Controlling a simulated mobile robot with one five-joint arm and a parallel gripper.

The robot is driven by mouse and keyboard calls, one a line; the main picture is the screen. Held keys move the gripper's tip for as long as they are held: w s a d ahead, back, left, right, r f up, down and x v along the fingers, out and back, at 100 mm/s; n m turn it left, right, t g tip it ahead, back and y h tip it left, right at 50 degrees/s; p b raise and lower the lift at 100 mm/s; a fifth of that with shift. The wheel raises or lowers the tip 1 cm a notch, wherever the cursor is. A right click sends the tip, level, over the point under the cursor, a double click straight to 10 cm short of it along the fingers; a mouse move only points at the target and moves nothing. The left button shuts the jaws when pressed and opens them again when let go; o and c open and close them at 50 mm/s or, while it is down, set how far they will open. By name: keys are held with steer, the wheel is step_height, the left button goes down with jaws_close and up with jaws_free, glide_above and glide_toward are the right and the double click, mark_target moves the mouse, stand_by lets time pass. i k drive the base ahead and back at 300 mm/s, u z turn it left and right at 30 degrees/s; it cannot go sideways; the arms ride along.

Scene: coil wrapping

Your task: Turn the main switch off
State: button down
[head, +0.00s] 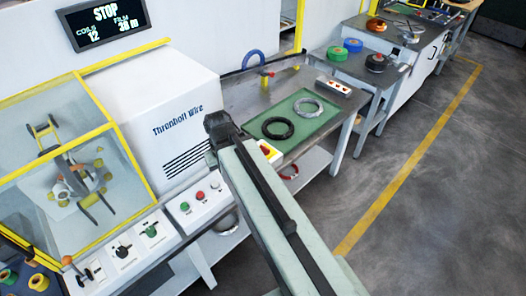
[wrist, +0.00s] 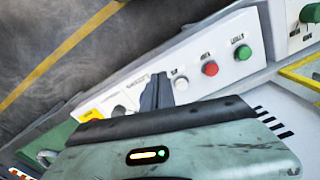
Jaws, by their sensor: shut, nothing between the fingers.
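The control panel (head: 204,203) below the white machine carries a green, a red and a white button. In the wrist view the white button (wrist: 181,84), red button (wrist: 210,68) and green button (wrist: 243,53) lie right of my gripper (wrist: 158,82), which is shut and empty close over the panel. A yellow plate (wrist: 93,115) with a dark knob beside it shows left of the fingers, partly covered by my wrist. In the head view a yellow and red piece (head: 268,150), possibly the main switch, shows past my arm. My fingers are hidden there. The switch position cannot be read.
A display (head: 104,20) reads STOP. A yellow-framed guard (head: 125,150) encloses the wrapping machine at left. A bench with a green mat (head: 306,127) holds a black and a silver coil. Open floor (head: 440,190) lies to the right.

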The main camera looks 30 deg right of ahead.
mark_target(266, 150)
steer(key=z, duration=0.85)
steer(key=k, duration=0.45)
steer(key=u, duration=0.25)
steer(key=i, duration=0.5)
